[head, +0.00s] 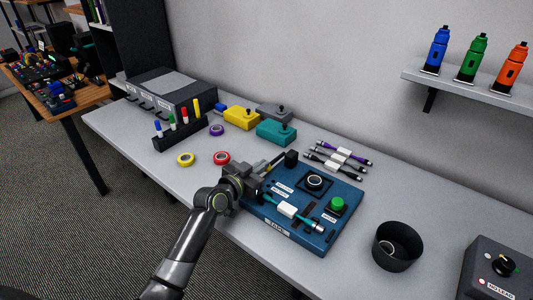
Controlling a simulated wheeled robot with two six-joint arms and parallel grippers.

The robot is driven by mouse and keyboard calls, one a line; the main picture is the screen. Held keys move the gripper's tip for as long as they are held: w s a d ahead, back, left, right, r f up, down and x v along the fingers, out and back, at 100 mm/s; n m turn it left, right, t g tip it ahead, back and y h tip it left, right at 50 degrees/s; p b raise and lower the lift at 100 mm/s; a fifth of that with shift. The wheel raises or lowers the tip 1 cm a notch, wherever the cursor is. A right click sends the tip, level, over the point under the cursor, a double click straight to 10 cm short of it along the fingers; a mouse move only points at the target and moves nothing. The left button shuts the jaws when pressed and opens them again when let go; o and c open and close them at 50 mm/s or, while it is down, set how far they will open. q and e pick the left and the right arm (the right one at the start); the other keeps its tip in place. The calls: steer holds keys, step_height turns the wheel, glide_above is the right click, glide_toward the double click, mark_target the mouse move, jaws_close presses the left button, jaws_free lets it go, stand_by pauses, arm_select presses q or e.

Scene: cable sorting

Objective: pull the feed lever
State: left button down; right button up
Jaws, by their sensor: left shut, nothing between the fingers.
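A blue machine board (258,219) lies on the grey table. A small black block (291,157) stands at the board's back left corner; it may be the feed lever's handle, but it is too small to be sure. My left gripper (268,167) is over the board's left edge, just left of that block. Its fingers are shut and empty, and whether they touch the block I cannot tell. My gripper hides part of the board's left side. My right gripper is not in view.
The board carries a black round part (314,182), a green button (337,203) and a white clip (288,209) on a teal cable. A black cup (396,247) stands to the right. Tied cables (340,157) lie behind. Tape rolls (221,158) lie to the left.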

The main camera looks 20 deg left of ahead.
arm_select(q)
steer(key=shift+s+f+b, duration=0.1)
steer(key=shift+f+b, duration=0.2)
steer(key=shift+f, duration=0.15)
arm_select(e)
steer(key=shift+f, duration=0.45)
